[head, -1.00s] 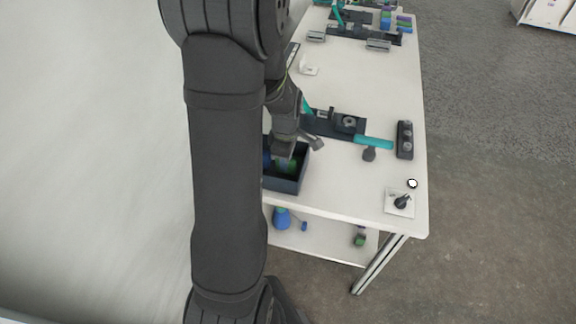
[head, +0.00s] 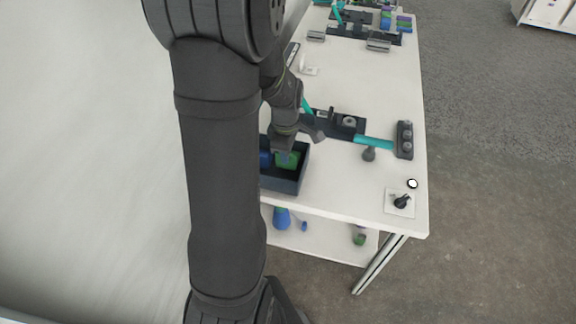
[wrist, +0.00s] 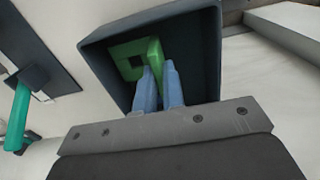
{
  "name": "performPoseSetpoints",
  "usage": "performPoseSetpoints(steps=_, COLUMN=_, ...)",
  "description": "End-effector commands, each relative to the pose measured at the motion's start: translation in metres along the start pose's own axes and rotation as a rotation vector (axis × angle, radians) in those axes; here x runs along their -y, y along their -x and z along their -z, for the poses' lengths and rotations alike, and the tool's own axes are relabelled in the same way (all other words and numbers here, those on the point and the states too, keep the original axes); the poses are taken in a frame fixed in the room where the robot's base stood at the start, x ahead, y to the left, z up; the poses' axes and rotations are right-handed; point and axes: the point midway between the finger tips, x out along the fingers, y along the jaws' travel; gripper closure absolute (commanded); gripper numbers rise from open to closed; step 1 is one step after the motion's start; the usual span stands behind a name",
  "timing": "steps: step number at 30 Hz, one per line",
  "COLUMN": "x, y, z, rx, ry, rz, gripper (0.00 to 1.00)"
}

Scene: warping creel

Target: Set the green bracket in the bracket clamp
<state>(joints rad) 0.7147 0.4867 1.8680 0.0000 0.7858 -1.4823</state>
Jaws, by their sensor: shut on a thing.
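The green bracket (head: 288,160) is in a dark open bin (head: 287,185) at the table's near edge. In the wrist view the bracket (wrist: 128,62) shows as an angular green piece with an opening in one face. My gripper (wrist: 158,82) is shut on its upright wall, with the fingers reaching into the bin (wrist: 204,45). In the head view my gripper (head: 284,152) is partly hidden by my arm. A dark fixture with a teal handle (head: 374,143) stands behind the bin and looks like the bracket clamp; its jaw state cannot be made out.
A blue piece (head: 265,159) lies in the bin left of the bracket. A dark block with round knobs (head: 404,140) and a white plate with a black knob (head: 400,202) are at the right edge. The tabletop (head: 345,190) right of the bin is clear.

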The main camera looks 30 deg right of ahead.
Motion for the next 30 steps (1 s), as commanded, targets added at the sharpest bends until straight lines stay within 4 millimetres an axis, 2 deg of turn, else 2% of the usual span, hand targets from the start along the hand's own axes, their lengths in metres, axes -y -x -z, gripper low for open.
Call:
performPoseSetpoints(steps=11, x=0.000, y=0.006, z=0.000, rx=0.000, ry=0.000, rz=0.000, gripper=1.00)
performPoseSetpoints(steps=19, x=-0.001, y=0.036, z=0.000, rx=0.000, ry=0.000, rz=-0.003, gripper=1.00)
performPoseSetpoints(steps=25, x=0.000, y=0.046, z=-0.001, rx=0.000, ry=0.001, rz=0.002, gripper=1.00)
performPoseSetpoints(steps=30, x=-0.016, y=0.049, z=-0.005, rx=0.000, ry=-0.076, rz=0.002, gripper=1.00)
